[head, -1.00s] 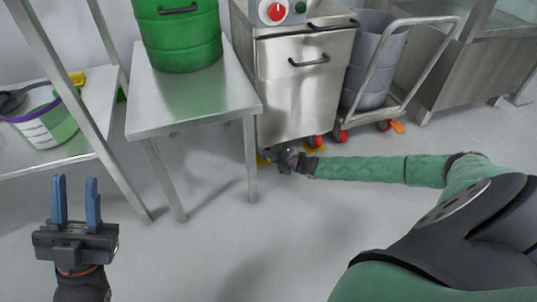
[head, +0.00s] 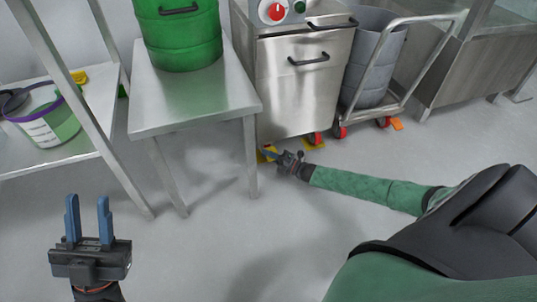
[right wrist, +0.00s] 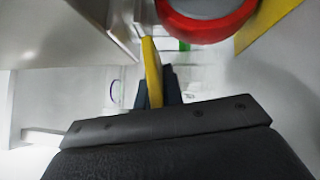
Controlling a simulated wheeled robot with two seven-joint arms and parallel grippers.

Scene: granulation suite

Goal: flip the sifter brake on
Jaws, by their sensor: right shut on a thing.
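The sifter (head: 303,85) seems to be the steel cabinet on red casters, with a red knob on top. A yellow brake lever (head: 264,156) shows low at its left front corner, close to the floor. My right gripper (head: 273,154) is down there. In the right wrist view the yellow lever (right wrist: 152,65) stands between the fingers of my right gripper (right wrist: 158,85), which is shut on it. The red caster wheel (right wrist: 210,28) is just beside it. My left gripper (head: 88,200) is open and empty at the lower left, away from the sifter.
A steel table (head: 185,115) with a green drum (head: 180,45) stands left of the sifter, its leg close to my right gripper. A trolley with a grey bin (head: 372,65) stands to the right. A shelf with a tub (head: 45,120) is at far left. The front floor is clear.

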